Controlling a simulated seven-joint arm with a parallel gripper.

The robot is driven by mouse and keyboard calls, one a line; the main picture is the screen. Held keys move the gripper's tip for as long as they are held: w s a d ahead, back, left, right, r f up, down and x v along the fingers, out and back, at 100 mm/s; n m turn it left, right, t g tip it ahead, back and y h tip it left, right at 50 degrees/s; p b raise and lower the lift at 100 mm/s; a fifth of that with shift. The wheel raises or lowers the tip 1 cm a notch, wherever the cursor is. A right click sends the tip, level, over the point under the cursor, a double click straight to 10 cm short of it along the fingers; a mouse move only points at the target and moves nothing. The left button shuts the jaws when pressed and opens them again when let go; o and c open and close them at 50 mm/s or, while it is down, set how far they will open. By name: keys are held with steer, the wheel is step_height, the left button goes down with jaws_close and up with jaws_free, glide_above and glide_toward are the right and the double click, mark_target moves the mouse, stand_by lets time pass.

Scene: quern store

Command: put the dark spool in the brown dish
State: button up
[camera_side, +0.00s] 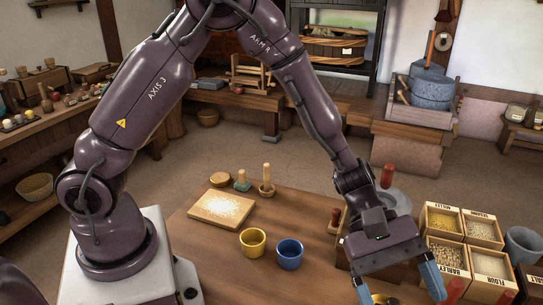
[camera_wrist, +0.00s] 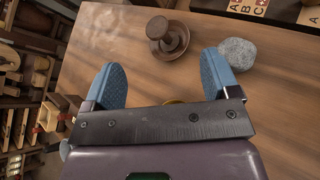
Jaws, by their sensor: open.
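In the wrist view, the dark spool (camera_wrist: 158,28) is a dark brown piece with a round end. It sits within the rim of the round brown dish (camera_wrist: 181,52), beyond my fingertips; whether it is upright or tilted is hard to tell. My gripper (camera_wrist: 162,78) is open, with its two blue fingers wide apart and nothing held between them. The spool and dish are apart from the fingers. In the side view my gripper (camera_side: 398,287) is low at the bottom edge, and neither spool nor dish shows there.
A grey stone (camera_wrist: 238,53) lies right of the dish, close to a finger. A yellow object (camera_wrist: 175,101) is mostly hidden behind my gripper. Yellow (camera_side: 253,241) and blue (camera_side: 290,254) cups and a board (camera_side: 222,208) stand left; labelled grain boxes (camera_side: 462,240) stand right.

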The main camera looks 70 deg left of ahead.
steer(key=s+a+r+m+t+y, duration=0.2)
steer(key=s+a+r+m+y, duration=0.2)
steer(key=a, duration=0.4)
steer(key=s+a+r+m+t+y, duration=0.2)
steer(key=s+a+r+m+y, duration=0.2)
steer(key=a, duration=0.5)
steer(key=s+a+r+m+t+y, duration=0.2)
steer(key=s+a+r+m+y, duration=0.2)
steer(key=a+r, duration=0.4)
steer(key=shift+s+a+m+t, duration=0.4)
steer(key=shift+s+a+m, duration=0.1)
steer(key=shift+s, duration=0.75)
